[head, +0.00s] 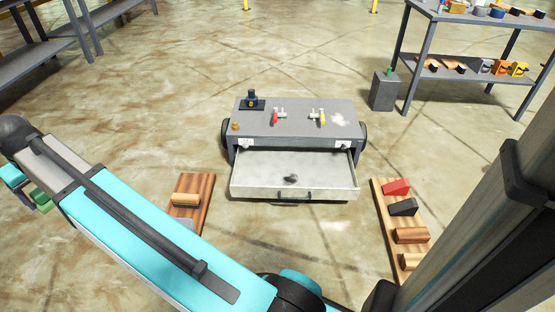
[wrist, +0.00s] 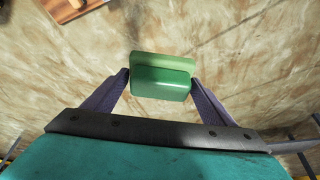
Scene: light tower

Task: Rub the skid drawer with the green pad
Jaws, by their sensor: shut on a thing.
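The skid drawer (head: 257,180) is pulled out of the front of the grey skid (head: 300,131). Its light inside has smudgy marks, and a small dark lump (head: 291,179) lies in it. My gripper (wrist: 160,80) is shut on the green pad (wrist: 160,84), with one purple finger at each end of it. In the head view the green pad (head: 43,200) shows small at the far left edge, above the floor. It is well to the left of the drawer and apart from it.
A wooden board with blocks (head: 205,185) lies left of the drawer, partly behind my arm. Another board with several blocks (head: 388,223) lies to its right. Valves and a pale smudge sit on the skid top. A grey bin (head: 384,92) and shelving (head: 470,75) stand behind right.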

